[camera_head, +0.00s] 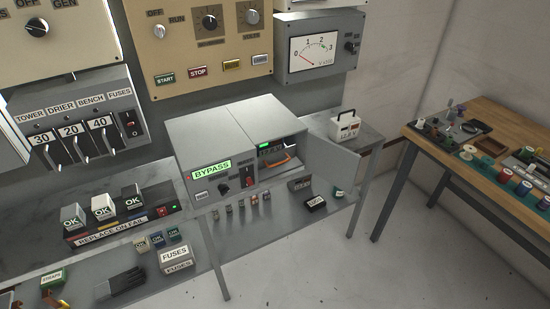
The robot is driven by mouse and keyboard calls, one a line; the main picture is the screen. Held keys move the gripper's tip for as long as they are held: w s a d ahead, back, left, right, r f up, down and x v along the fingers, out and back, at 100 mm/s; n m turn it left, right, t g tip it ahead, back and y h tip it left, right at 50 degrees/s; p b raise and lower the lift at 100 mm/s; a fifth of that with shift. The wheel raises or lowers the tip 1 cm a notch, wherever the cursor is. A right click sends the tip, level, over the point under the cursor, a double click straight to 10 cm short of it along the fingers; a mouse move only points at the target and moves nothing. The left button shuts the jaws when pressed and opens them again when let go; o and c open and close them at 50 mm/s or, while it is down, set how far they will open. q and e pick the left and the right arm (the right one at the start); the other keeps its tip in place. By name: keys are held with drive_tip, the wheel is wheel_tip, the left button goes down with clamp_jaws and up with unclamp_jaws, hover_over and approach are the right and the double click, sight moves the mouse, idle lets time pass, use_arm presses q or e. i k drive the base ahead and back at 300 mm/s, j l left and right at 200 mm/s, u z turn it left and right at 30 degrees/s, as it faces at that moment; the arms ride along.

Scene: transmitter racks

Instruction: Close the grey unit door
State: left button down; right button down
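The grey unit (222,137) stands on the bench against the wall. Its left front carries a lit green BYPASS label (211,169), a black knob and a red switch. Its right compartment (272,158) is open and shows a small green display and an orange handle inside. The grey door (332,162) is hinged at the compartment's right side and stands wide open, swung out to the right. Neither of my grippers is in view, and nothing is seen touching the door.
A white box (344,127) stands behind the door. A wooden table (481,112) with several items is at the right. Floor between is clear.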

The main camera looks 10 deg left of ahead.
sight(338, 166)
drive_tip(key=i+l+u, duration=0.1)
drive_tip(key=l+u, duration=0.15)
drive_tip(key=u, duration=0.25)
drive_tip(key=i+l+u, duration=0.1)
drive_tip(key=l+u, duration=0.15)
drive_tip(key=u, duration=0.25)
drive_tip(key=l+u, duration=0.3)
drive_tip(key=u, duration=0.2)
drive_tip(key=l+u, duration=0.3)
drive_tip(key=u, duration=0.2)
